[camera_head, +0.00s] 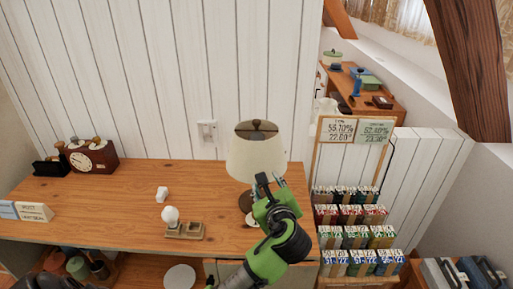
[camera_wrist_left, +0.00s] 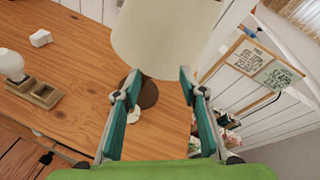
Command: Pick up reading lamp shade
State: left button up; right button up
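The cream reading lamp shade (camera_head: 256,158) with a dark brown top cap sits on its lamp at the right end of the wooden desk. It also fills the top middle of the left wrist view (camera_wrist_left: 165,35). The dark round lamp base (camera_wrist_left: 148,95) shows below it. My left gripper (camera_head: 268,186) is at the shade's lower front right in the head view. In the left wrist view my left gripper (camera_wrist_left: 158,76) is open, its fingertips overlapping the shade's lower edge. Whether they touch it I cannot tell. Nothing is held. My right gripper is not in view.
A small wooden block with a white bulb (camera_head: 171,217), a white piece (camera_head: 162,193) and a clock (camera_head: 92,157) are on the desk (camera_head: 120,195). A rack of small packets (camera_head: 350,215) with a price sign stands right of the lamp. The plank wall (camera_head: 150,80) is behind.

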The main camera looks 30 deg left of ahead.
aim_at(257, 124)
pick_arm(q)
notch_tip(257, 124, up, 12)
jog(key=w+a+f+m+t+y, duration=0.1)
jog(key=w+m+y, duration=0.2)
jog(key=m, duration=0.1)
jog(key=shift+y, duration=0.3)
jog(key=x, duration=0.2)
jog(key=p+x, duration=0.1)
jog(key=x, duration=0.2)
jog(key=r+x, duration=0.1)
jog(key=x, duration=0.2)
jog(key=shift+s+a, duration=0.1)
jog(key=shift+s, duration=0.05)
jog(key=p+x, duration=0.1)
jog(key=x, duration=0.4)
jog(key=shift+f+p, duration=0.2)
jog(key=shift+p, duration=0.2)
jog(key=shift+w+a+f, duration=0.1)
jog(key=shift+w+a, duration=0.2)
grip_shut()
